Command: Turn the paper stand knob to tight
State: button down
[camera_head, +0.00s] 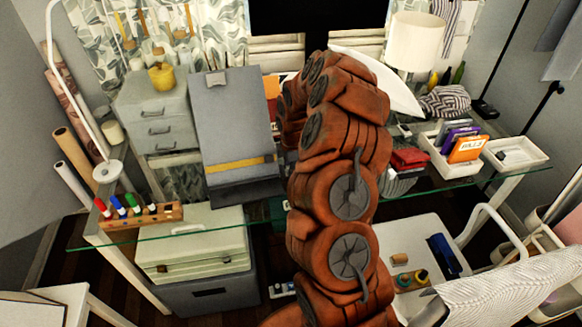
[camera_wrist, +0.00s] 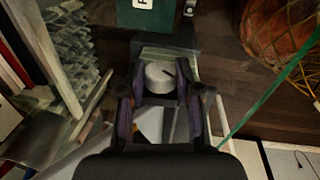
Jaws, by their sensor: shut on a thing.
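The round, pale grey knob (camera_wrist: 160,77) with a dark pointer line is in the middle of the wrist view. The line points toward the upper right. My gripper (camera_wrist: 160,84) has one dark finger on each side of the knob and is shut on it. In the head view, my orange arm reaches over the glass desk and hides the gripper and the knob. A tall grey stand with a yellow band (camera_head: 232,115) leans back on the desk left of my arm. I cannot tell whether the knob belongs to it.
The glass desk edge (camera_wrist: 265,104) runs diagonally right of my gripper, and a dark green box (camera_wrist: 158,18) lies beyond the knob. In the head view, a pen rack (camera_head: 140,217) stands at left, and a lamp (camera_head: 415,42) and a white tray (camera_head: 516,154) at right.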

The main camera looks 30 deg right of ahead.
jog(key=shift+w+g, duration=0.15)
jog(key=shift+g, duration=0.35)
jog(key=shift+w+f+g+y+b, duration=0.1)
jog(key=shift+g+y+b, duration=0.25)
jog(key=shift+b, duration=0.25)
jog(key=shift+f+g+y+b, duration=0.15)
jog(key=shift+g+y+b, duration=0.1)
jog(key=shift+g+b, duration=0.6)
jog(key=shift+w+d+g+b, duration=0.1)
jog(key=shift+w+g+b, duration=0.05)
jog(key=shift+g+b, duration=0.65)
jog(key=shift+g+y, duration=0.4)
jog(key=c, duration=0.8)
grip_release()
